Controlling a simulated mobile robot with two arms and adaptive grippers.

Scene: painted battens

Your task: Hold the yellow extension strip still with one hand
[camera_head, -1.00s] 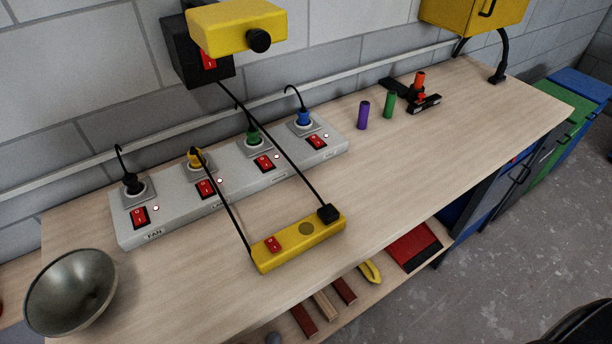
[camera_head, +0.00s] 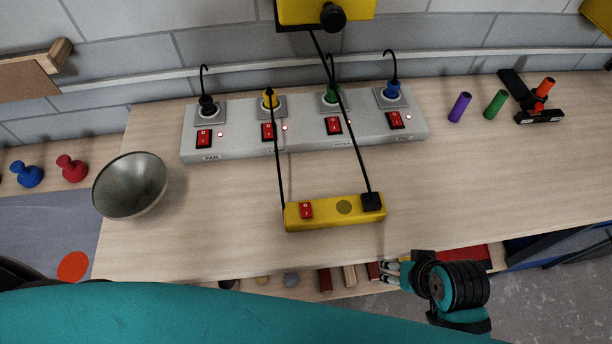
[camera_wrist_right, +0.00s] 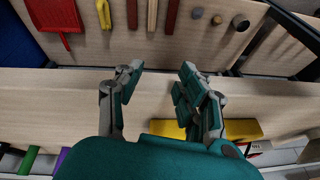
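The yellow extension strip (camera_head: 325,220) lies on the workbench near its front edge, with a red switch at its left end. A black plug sits in its right end, and a round empty-looking spot is between them. Two black cords run up from it. My right gripper (camera_head: 388,271) is just off the bench's front edge, below and right of the strip, not touching it. In the right wrist view its fingers (camera_wrist_right: 160,78) are apart with nothing between them, and the strip (camera_wrist_right: 243,131) shows partly hidden behind the right-hand finger. My left gripper is not in view.
A long grey power strip (camera_head: 236,146) with several plugs stands along the wall. A metal bowl (camera_head: 131,186) is at the left. A lower shelf holds wooden blocks (camera_head: 350,275).

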